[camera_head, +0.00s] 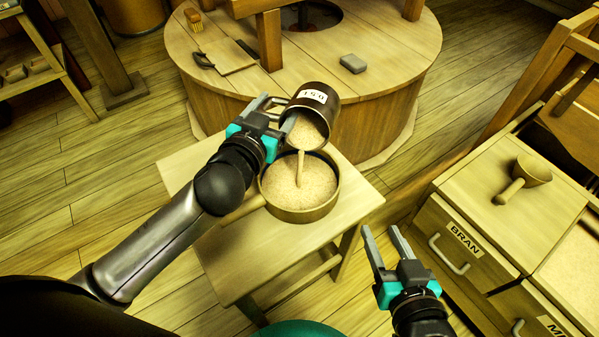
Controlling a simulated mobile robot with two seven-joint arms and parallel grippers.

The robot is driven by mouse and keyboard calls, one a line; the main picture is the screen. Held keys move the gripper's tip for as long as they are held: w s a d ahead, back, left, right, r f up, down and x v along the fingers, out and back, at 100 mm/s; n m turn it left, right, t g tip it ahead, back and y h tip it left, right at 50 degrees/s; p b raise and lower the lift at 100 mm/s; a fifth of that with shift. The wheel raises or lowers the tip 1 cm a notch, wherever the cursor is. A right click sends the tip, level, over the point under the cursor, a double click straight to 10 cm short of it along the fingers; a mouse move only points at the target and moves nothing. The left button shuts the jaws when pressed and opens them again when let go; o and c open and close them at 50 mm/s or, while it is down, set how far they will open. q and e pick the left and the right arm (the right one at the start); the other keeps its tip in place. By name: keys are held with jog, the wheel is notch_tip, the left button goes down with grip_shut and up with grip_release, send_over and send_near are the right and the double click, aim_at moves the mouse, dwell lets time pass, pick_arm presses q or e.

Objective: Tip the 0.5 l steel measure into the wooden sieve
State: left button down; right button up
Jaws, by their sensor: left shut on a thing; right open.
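The steel measure (320,99), dark with a white label that reads 0.5 l upside down, is tilted mouth-down above the wooden sieve (304,215). My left gripper (275,103) is shut on the measure's left side. Pale meal shows in the measure's mouth, and a thin stream falls from it into the sieve. The round sieve stands on a small wooden table (345,203) and holds a broad layer of pale meal. Its handle (243,210) points to the lower left. My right gripper (385,246) is open and empty, right of the table's front corner.
A large round wooden millstone casing (215,85) stands behind the table, with a brush (194,19), a board (228,58) and a grey block (353,63) on top. At right, a bin labelled BRAN (464,238) has a wooden scoop (524,178) on its lid.

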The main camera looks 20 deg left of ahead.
pick_arm(q)
jog(key=shift+r, duration=0.1)
pick_arm(e)
jog(key=shift+a, duration=0.1)
pick_arm(q)
jog(key=shift+s+r+t+b, duration=0.15)
jog(key=shift+r+t+b, duration=0.35)
jog(key=shift+b, duration=0.15)
jog(key=shift+r, duration=0.1)
pick_arm(e)
jog(key=shift+s+a+r+t+y, duration=0.25)
jog(key=shift+a+r+t+y, duration=0.45)
jog(key=shift+t, duration=0.5)
pick_arm(q)
jog(key=shift+s+r+t+b, duration=0.2)
jog(key=shift+r+t+b, duration=0.1)
jog(key=shift+r+t, duration=0.25)
pick_arm(e)
jog(key=shift+s+a+r+m+t, duration=0.25)
jog(key=shift+r+m+t, duration=0.15)
jog(key=shift+r+t, duration=0.2)
jog(key=shift+f, duration=0.25)
pick_arm(q)
jog(key=shift+s+r+t, duration=0.3)
jog(key=shift+t, duration=0.45)
pick_arm(e)
jog(key=shift+r, duration=0.25)
